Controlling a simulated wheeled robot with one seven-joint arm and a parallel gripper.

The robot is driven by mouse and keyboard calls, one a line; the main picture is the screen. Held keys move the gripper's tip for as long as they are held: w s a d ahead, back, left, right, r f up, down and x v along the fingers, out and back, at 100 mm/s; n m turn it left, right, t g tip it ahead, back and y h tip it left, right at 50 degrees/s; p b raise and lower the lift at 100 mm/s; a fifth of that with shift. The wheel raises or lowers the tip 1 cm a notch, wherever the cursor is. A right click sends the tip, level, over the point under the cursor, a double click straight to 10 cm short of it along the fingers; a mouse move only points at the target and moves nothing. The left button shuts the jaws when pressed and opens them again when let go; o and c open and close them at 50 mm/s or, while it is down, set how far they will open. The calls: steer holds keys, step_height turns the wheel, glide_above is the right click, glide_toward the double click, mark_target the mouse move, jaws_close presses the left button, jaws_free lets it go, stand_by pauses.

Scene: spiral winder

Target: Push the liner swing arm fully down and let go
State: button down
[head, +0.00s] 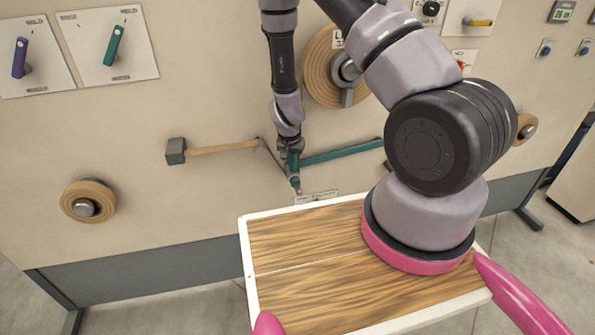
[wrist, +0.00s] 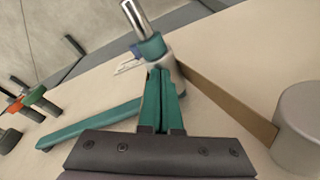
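The teal liner swing arm (head: 340,152) slants across the machine's front panel, lower at its left end. In the wrist view the arm (wrist: 92,127) comes in from the left and runs behind my fingers. A teal collar with a chrome end (wrist: 135,20) and a pale roller are at its free end. My gripper (head: 291,156) is at that end; in the wrist view its two teal fingers (wrist: 163,75) lie side by side with almost no gap, tips against or very near the collar. Nothing shows between them. Exact contact is hidden.
A tan strip (head: 225,147) runs from a grey block (head: 175,151) to a roller. A large tan roll (head: 325,70) is above, a smaller one (head: 87,203) at lower left. Two placards show purple and teal levers. A wood-topped surface (head: 300,240) is in front.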

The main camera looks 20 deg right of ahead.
mark_target(293, 174)
steer(key=shift+s+x, duration=0.15)
steer(key=shift+x, duration=0.7)
steer(key=shift+s+x, duration=0.15)
steer(key=shift+x, duration=0.7)
steer(key=shift+a, duration=0.25)
steer(key=w+v, duration=0.1)
steer(key=v, duration=0.6)
steer(key=w+d+v, duration=0.1)
steer(key=v, duration=0.6)
steer(key=shift+w+d+r, duration=0.2)
steer(key=shift+d+r, duration=0.1)
steer(key=shift+r, duration=0.35)
